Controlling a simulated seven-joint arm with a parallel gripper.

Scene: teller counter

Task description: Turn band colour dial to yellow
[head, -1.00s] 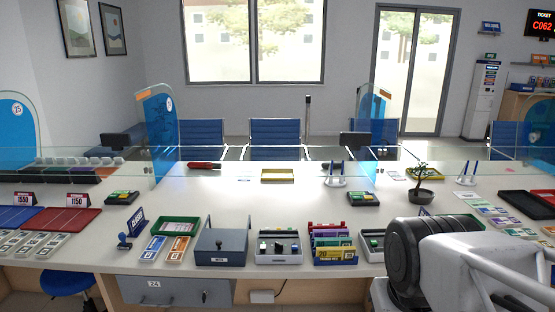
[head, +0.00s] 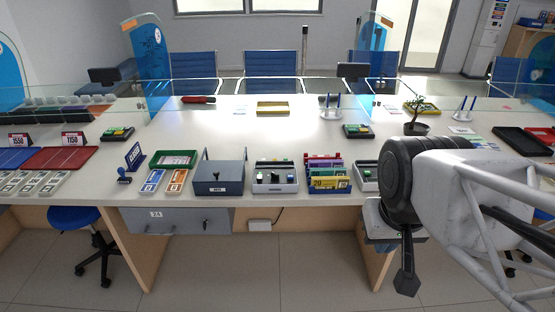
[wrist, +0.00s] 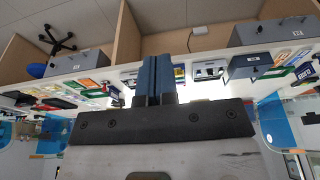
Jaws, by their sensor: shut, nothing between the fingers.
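My gripper (head: 407,280) hangs at the right of the head view, in front of the counter's front edge. In the wrist view its two blue-grey fingers (wrist: 151,80) are together and hold nothing. No dial marked with band colours can be made out. A light grey device (head: 275,178) with small green and dark parts on top stands near the counter's front edge, left of my gripper. A similar grey device (head: 366,178) stands farther right, partly behind my arm. Whether either carries the dial is too small to tell. My gripper touches neither.
A grey lidded box (head: 219,178) and a holder of coloured packs (head: 328,176) stand along the counter's front (head: 105,196). A drawer unit (head: 172,221) hangs below. A small potted tree (head: 416,128) and glass screens stand farther back. The counter's middle is mostly clear.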

